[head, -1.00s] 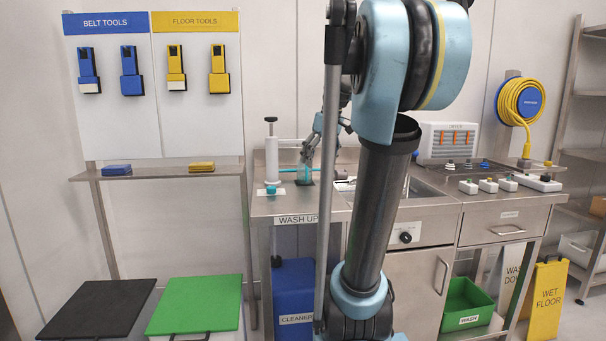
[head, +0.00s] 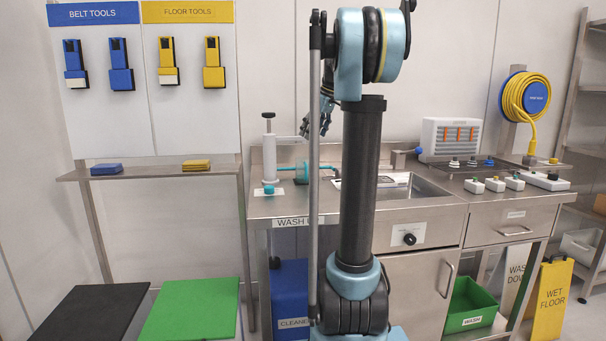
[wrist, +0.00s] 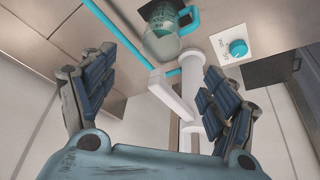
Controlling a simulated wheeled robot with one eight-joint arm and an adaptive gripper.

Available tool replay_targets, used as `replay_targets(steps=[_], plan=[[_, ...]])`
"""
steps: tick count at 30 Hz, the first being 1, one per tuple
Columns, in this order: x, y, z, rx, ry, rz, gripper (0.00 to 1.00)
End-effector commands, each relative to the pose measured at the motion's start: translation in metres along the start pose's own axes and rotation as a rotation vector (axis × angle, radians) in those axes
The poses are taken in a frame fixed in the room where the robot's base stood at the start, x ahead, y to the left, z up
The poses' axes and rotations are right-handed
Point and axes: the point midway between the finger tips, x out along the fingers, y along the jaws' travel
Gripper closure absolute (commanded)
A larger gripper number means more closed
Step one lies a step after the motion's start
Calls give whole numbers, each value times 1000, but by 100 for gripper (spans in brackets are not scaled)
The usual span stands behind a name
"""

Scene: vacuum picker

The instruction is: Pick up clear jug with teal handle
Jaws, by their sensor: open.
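The clear jug (wrist: 163,45) with a teal handle (wrist: 188,19) shows at the top of the wrist view, on the steel worktop. In the head view, the jug (head: 303,173) stands on the counter left of the sink, partly hidden by my arm. My gripper (wrist: 155,78) is open and empty, its fingers spread wide. The jug lies beyond the fingertips, apart from them. In the head view my gripper (head: 317,122) hangs above the jug, partly behind my arm.
A white pump dispenser (wrist: 188,95) stands beside the jug, with its spout running across the space between my fingers. A teal tube (head: 285,169) runs along the worktop near the jug. The sink (head: 407,187) lies to the right. A teal knob (wrist: 238,48) sits on a white plate.

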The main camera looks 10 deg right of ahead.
Motion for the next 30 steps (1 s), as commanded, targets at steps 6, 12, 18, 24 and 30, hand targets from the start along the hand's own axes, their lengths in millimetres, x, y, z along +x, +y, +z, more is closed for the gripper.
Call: replay_targets(steps=[6,12,18,24,30], plan=[[39,0,0,0,0,-1,21],[62,-1,0,0,-1,0,21],[73,-1,1,1,-1,0,21],[100,-1,6,0,-1,0,21],[117,-1,6,0,0,1,21]])
